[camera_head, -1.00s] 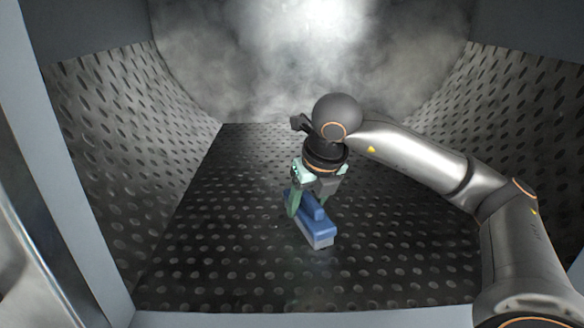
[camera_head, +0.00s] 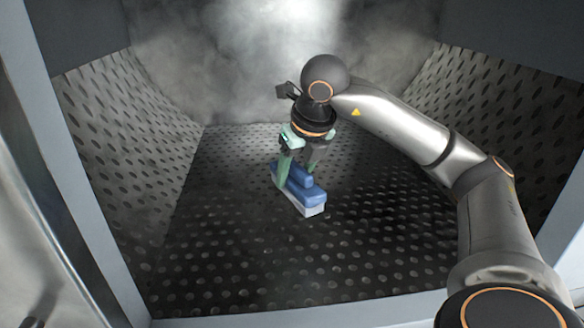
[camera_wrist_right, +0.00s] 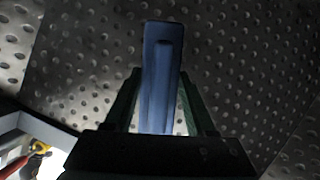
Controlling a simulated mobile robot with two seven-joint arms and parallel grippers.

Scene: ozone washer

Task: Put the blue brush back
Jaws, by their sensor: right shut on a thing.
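The blue brush (camera_head: 304,188) has a blue body with a raised grip and a pale underside. It is inside the washer's perforated metal chamber. My right gripper (camera_head: 297,180) is shut on it from above, with green fingers on both sides of the grip. In the right wrist view the brush (camera_wrist_right: 162,75) lies lengthwise between the two fingers (camera_wrist_right: 160,100). The brush is over the chamber floor; I cannot tell whether it touches the floor. My left gripper is in neither view.
The perforated floor (camera_head: 350,260) is clear around the brush. Perforated side walls (camera_head: 125,130) slope up on both sides, with haze at the back. The chamber's front edge (camera_head: 300,312) runs below. A red and yellow object (camera_wrist_right: 38,148) shows at the wrist view's lower left.

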